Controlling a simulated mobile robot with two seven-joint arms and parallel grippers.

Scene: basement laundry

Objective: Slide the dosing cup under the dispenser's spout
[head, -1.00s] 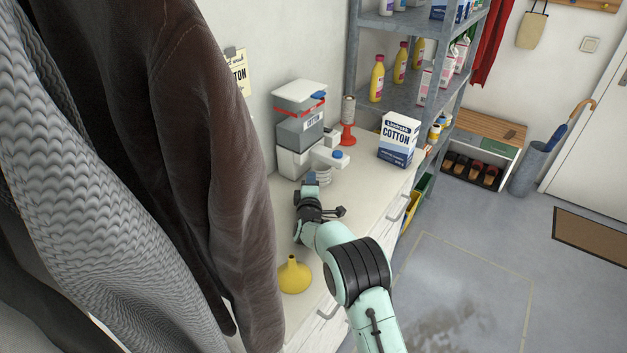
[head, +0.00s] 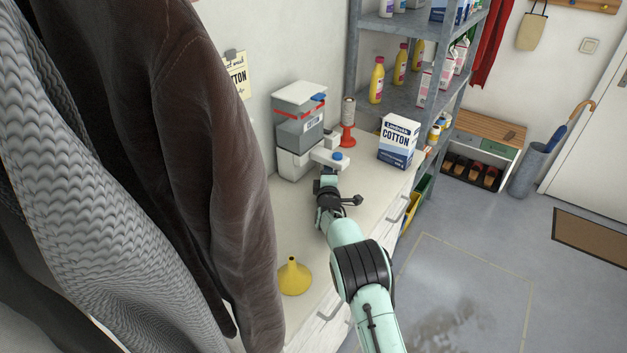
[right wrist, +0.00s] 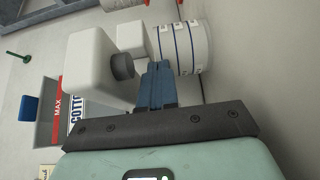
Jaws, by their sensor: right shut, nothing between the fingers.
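The dispenser (head: 298,137) stands on the counter against the wall, its white spout arm (head: 326,157) reaching out toward the right. In the right wrist view, turned on its side, the spout's dark nozzle (right wrist: 122,66) shows beside the fingers. The dosing cup (right wrist: 184,48), white with blue lines, is at the fingertips there, lower than the nozzle; I cannot tell whether it is directly beneath. In the head view the gripper and spout hide the cup. My right gripper (head: 327,182) is shut and empty, its blue fingers (right wrist: 157,85) close to or touching the cup. My left gripper is out of view.
A yellow funnel (head: 294,278) stands on the near counter. Hanging clothes (head: 215,170) cover the left. Counter surface (head: 375,185) right of the gripper is clear.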

